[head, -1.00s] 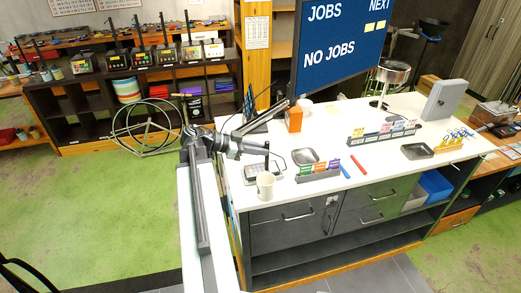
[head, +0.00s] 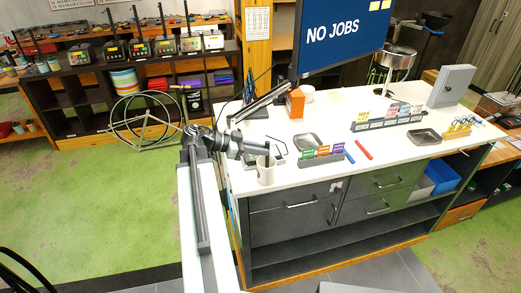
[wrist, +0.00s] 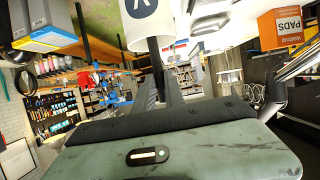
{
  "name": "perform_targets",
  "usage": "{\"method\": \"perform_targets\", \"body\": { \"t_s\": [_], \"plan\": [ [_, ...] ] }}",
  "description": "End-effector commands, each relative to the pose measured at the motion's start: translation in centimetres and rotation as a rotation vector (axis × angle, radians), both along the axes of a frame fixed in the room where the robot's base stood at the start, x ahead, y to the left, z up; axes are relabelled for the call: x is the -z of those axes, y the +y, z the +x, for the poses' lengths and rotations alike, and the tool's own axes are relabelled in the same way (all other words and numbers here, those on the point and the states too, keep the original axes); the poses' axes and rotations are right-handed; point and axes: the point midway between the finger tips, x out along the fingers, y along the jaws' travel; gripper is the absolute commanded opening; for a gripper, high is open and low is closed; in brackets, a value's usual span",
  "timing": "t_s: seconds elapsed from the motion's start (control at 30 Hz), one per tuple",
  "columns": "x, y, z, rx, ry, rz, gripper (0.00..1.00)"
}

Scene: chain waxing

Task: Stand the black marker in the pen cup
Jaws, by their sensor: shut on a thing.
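The white pen cup (head: 266,178) stands upright at the near left corner of the white worktop. It also shows upside down at the top of the wrist view (wrist: 146,25), with a dark emblem on its side. My gripper (head: 264,152) is just above the cup. It is shut on the black marker (wrist: 156,56), which shows between the two fingers (wrist: 161,92) in the wrist view. The marker is about upright. Its lower end appears to be inside the cup's mouth, and that tip is hidden. The fingers are above the rim.
A holder with coloured cards (head: 323,158) stands right of the cup, with a dark tray (head: 308,142) behind it. A blue marker (head: 349,156) and a red marker (head: 363,149) lie farther right. An orange box (head: 295,104) stands at the back.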

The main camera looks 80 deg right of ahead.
Motion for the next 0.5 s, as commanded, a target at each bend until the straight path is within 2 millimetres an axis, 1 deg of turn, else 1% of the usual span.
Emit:
{"method": "perform_targets", "body": {
  "t_s": [0.03,0.13,0.47,0.5],
  "plan": [
    [0.91,0.00,-0.01,0.000,0.000,0.000,0.00],
    [1.42,0.00,-0.03,0.000,0.000,0.000,0.00],
    [1.45,-0.01,-0.06,0.001,0.000,0.000,0.00],
    [1.44,-0.01,-0.06,0.001,0.000,0.000,0.22]
  ]
}}
